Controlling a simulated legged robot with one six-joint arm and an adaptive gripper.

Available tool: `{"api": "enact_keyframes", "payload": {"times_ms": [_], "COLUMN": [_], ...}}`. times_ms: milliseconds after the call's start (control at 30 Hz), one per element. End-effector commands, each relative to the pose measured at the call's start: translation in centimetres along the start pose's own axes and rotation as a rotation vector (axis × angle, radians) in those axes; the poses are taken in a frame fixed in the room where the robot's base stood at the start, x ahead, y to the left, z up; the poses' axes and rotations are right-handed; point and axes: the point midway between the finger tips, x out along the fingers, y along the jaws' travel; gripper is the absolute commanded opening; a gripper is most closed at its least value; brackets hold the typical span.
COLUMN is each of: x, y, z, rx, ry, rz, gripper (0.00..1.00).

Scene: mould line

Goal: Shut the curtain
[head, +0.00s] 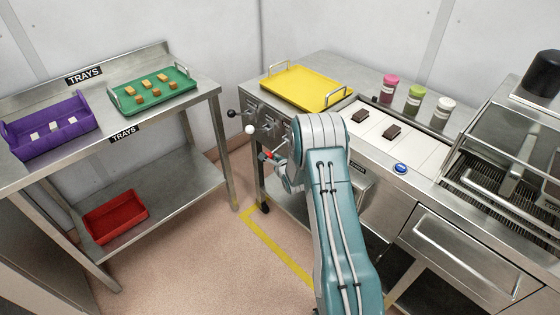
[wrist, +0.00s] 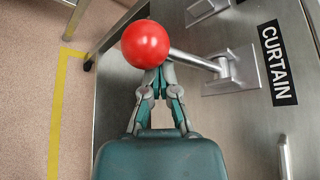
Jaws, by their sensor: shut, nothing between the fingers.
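The lever labelled CURTAIN has a red ball (wrist: 146,44) on a metal rod (wrist: 195,60) that comes out of a plate on the steel machine front. The CURTAIN label (wrist: 277,63) is right of it in the wrist view. In the head view the red ball (head: 266,156) is the lowest of three lever knobs, small and partly hidden by my gripper. My gripper (wrist: 157,76) is shut and empty, its fingertips right at the ball and partly covered by it. I cannot tell whether they touch it. I cannot make out the curtain itself.
A black knob (head: 232,113) and a white knob (head: 250,129) on neighbouring levers stick out close above the red one. A yellow tray (head: 300,86) lies on the machine top. A steel rack with trays stands left, with open floor (head: 205,235) between.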

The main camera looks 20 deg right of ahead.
Motion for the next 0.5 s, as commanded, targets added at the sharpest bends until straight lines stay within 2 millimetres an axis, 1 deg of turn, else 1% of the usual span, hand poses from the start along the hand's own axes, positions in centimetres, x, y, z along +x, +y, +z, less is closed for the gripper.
{"api": "enact_keyframes", "payload": {"times_ms": [33, 200, 300, 500], "x": [-0.1, -0.6, -0.9, -0.9], "y": [-0.3, -1.2, -1.8, -1.8], "z": [0.6, 1.4, 1.7, 1.5], "rx": [-0.004, -0.003, -0.002, -0.001], "ry": [-0.005, -0.005, -0.004, -0.002], "rz": [-0.002, -0.002, -0.002, -0.001], "gripper": [0.0, 0.0, 0.0, 0.0]}}
